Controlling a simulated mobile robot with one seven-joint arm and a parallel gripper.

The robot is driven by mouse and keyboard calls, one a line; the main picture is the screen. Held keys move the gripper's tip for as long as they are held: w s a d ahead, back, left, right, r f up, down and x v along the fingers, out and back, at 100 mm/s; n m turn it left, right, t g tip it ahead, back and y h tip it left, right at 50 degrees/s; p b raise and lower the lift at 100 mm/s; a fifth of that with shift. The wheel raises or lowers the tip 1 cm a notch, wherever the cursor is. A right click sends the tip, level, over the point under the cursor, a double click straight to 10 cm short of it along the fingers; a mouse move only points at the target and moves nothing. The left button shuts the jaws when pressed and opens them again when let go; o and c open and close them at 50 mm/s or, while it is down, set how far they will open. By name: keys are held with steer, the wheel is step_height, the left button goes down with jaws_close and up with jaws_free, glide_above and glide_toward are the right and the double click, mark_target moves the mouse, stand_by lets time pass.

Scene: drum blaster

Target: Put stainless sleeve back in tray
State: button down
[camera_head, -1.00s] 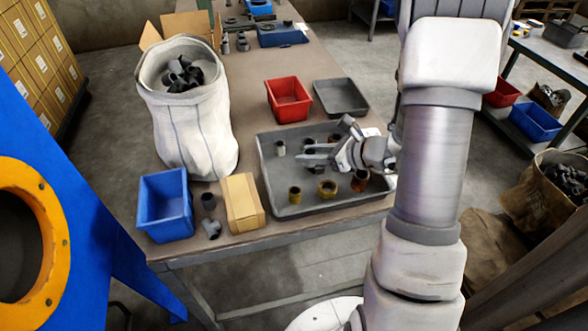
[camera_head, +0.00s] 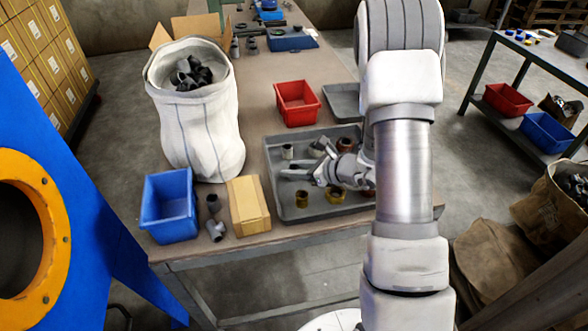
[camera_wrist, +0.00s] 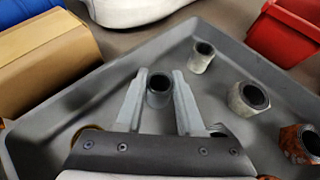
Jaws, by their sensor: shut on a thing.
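A grey metal sleeve (camera_wrist: 159,88) stands between my two fingers in the wrist view, its round opening facing the camera. My gripper (camera_wrist: 159,80) is shut on it. In the head view my gripper (camera_head: 286,171) is over the left part of the large grey tray (camera_head: 278,198), and its fingers mostly hide the held sleeve. I cannot tell whether the sleeve touches the tray floor. Other sleeves stand in the tray: a pale one (camera_wrist: 201,57), a grey one (camera_wrist: 249,97) and a rusty one (camera_wrist: 300,142).
A cardboard box (camera_head: 248,205) and a blue bin (camera_head: 168,206) stand left of the tray. A white sack (camera_head: 195,125) stands behind them. A red bin (camera_head: 297,103) and a smaller grey tray (camera_head: 342,101) are behind the large tray.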

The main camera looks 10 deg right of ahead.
steer(key=shift+f, duration=0.2)
steer(key=c, duration=0.5)
jaws_free()
steer(key=shift+r, duration=0.15)
